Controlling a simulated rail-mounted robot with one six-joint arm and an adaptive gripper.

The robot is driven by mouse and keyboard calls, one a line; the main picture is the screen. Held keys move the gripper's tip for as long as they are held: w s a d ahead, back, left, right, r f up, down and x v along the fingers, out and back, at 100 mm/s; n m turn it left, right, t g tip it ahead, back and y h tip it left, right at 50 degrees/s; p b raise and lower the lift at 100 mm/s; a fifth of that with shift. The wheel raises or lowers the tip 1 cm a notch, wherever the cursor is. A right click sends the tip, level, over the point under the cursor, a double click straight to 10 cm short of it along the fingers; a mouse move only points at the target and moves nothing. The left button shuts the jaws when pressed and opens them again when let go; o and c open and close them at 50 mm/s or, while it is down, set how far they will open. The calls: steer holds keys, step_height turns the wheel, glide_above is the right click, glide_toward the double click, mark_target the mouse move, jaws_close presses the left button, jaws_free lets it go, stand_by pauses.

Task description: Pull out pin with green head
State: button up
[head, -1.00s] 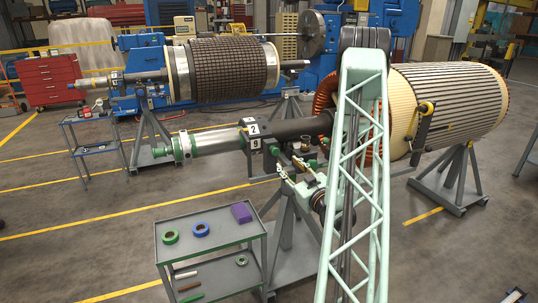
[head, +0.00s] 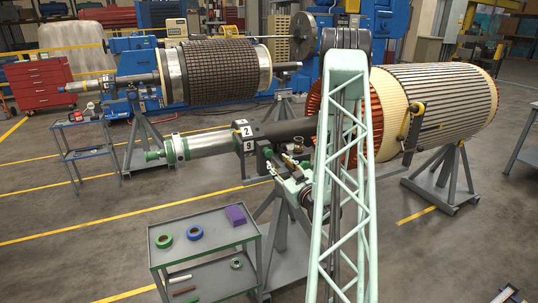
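The rotor stand (head: 283,236) carries the front rotor's dark shaft (head: 290,132), with white tags 2 (head: 242,129) and 9 (head: 249,147). A small green part (head: 267,153) shows on the stand just below the shaft; it may be the green pin head, but it is too small to be sure. My gripper (head: 279,168) is at the top of the stand, just right of and below this green part. My pale green arm and wrist hide part of the stand's right side. Whether the fingers are open, shut or touching a pin cannot be made out.
A grey cart (head: 163,268) stands at the front left with green tape (head: 164,241), blue tape (head: 194,233) and a purple block (head: 236,214). The large rotor body (head: 437,105) lies to the right. Another rotor (head: 215,72) is behind. Open floor lies at left.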

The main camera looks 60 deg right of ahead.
mark_target(269, 153)
steer(key=shift+x, duration=5)
steer(key=c, duration=1.2)
steer(key=shift+b+v, duration=1.4)
steer(key=shift+v, duration=0.35)
steer(key=shift+f, duration=0.15)
steer(key=o, duration=1)
steer(key=shift+s+a, duration=0.1)
steer(key=shift+s, duration=0.05)
steer(key=shift+o, duration=1)
